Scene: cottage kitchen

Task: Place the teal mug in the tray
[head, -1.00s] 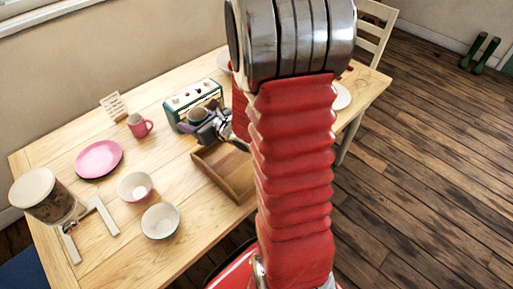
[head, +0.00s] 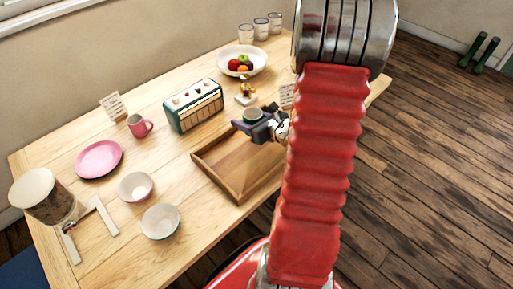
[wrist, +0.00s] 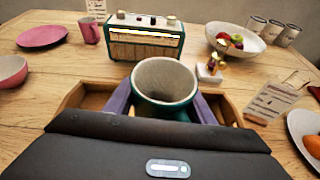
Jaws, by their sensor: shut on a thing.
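The teal mug (wrist: 163,88) is upright between the two fingers of my gripper (wrist: 160,108) in the wrist view, with its pale inside showing. In the head view the mug (head: 253,115) sits in my gripper (head: 258,124), over the far right part of the tray. The wooden tray (head: 217,182) lies on the table, empty where I can see it. In the wrist view the tray's wall (wrist: 75,97) shows on both sides behind the mug. My arm hides the tray's right end in the head view. The gap between mug and tray floor is hidden.
A teal radio (head: 193,105) stands behind the tray. A small gold figure (head: 246,90) and a fruit bowl (head: 242,60) stand beyond. A pink mug (head: 139,126), pink plate (head: 99,159) and two bowls (head: 160,221) are to the left. A card (wrist: 272,101) stands right of the tray.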

